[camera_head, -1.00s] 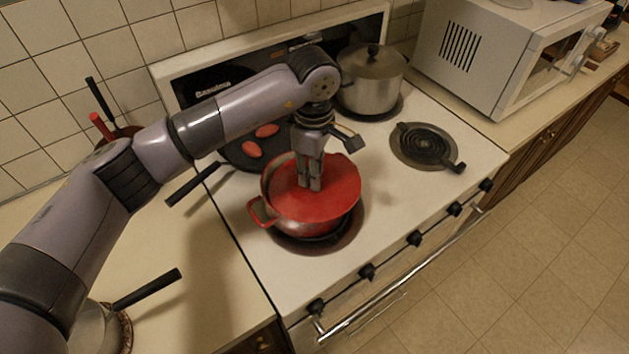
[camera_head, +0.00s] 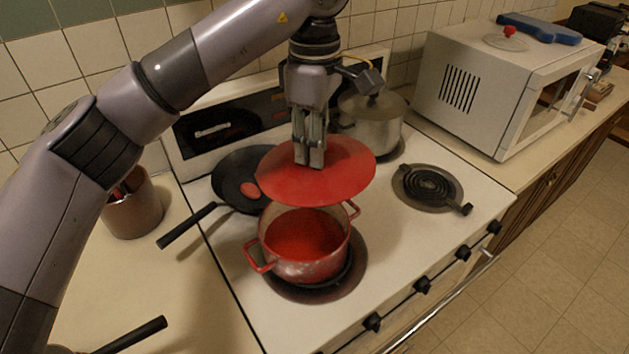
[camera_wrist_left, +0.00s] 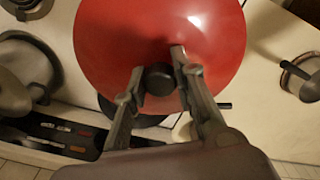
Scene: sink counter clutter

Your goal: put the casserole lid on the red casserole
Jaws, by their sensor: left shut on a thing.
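The red casserole (camera_head: 302,262) stands on the front left burner, open at the top, with its red inside showing. My left gripper (camera_head: 316,164) is shut on the black knob (camera_wrist_left: 160,79) of the red casserole lid (camera_head: 335,182). The gripper holds the lid in the air above the casserole and toward its back, with a clear gap to the rim. In the left wrist view the lid (camera_wrist_left: 120,40) fills the upper middle, with the fingers on both sides of the knob. The lid hides the casserole there. My right gripper is not in view.
A black frying pan (camera_head: 231,178) with a red oval piece sits behind the casserole on the left. A lidded steel pot (camera_head: 372,128) stands at the back right. A white microwave (camera_head: 490,90) stands beyond the stove.

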